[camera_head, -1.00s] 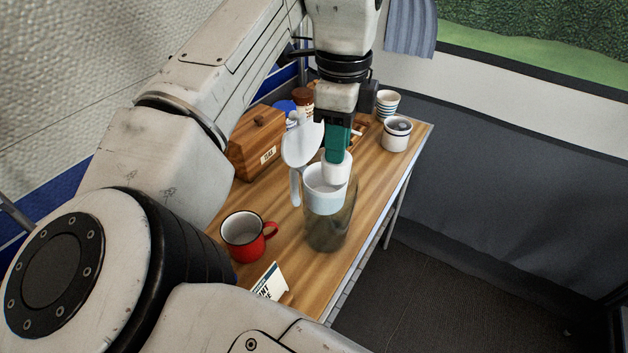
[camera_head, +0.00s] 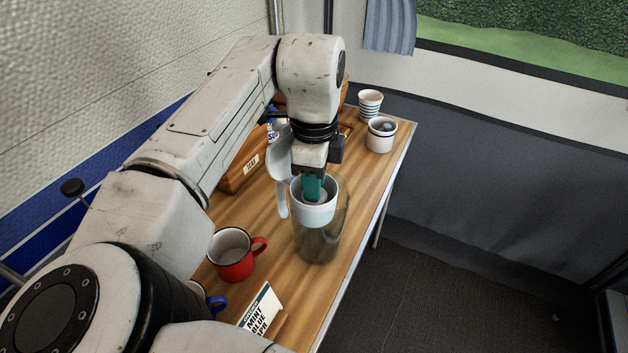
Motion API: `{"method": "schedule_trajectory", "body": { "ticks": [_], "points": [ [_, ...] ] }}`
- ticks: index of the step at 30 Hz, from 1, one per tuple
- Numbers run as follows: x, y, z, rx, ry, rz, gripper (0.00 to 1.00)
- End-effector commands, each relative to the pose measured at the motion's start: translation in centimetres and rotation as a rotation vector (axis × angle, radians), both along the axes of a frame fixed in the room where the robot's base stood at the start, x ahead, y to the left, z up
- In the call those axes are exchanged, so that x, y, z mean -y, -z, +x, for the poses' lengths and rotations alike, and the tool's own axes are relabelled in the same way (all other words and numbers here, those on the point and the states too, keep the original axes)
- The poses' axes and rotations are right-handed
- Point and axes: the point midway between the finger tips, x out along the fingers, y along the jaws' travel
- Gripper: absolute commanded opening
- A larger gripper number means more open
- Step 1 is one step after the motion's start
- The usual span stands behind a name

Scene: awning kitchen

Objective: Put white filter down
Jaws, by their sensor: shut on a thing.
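My gripper (camera_head: 313,190), with teal fingers, points down into the white cup-shaped insert (camera_head: 314,214) at the top of the clear pitcher (camera_head: 318,246). It is shut on the small white filter (camera_head: 319,196), which shows only in part inside the insert, beneath the fingers. I cannot tell whether the filter touches the insert's bottom. The pitcher stands upright on the wooden table, its white lid (camera_head: 279,155) swung open at the left, beside my gripper.
A red mug (camera_head: 234,256) stands front left of the pitcher on the wooden table (camera_head: 262,218). A small printed card (camera_head: 262,308) is at the front. A wooden box (camera_head: 236,175) lies behind left. Two cups, one striped (camera_head: 370,104) and one white (camera_head: 381,136), stand at the far right.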

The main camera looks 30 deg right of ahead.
Motion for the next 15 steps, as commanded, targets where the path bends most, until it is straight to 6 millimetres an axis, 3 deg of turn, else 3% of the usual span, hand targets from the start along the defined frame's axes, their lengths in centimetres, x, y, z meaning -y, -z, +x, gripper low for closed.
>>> {"method": "schedule_trajectory", "body": {
  "ticks": [11,12,15],
  "points": [
    [0.02,0.58,0.00,-0.001,0.000,-0.001,0.00],
    [0.00,0.58,0.01,0.000,0.000,0.000,0.28],
    [-0.01,0.57,0.01,0.000,0.000,0.000,0.36]
  ]
}}
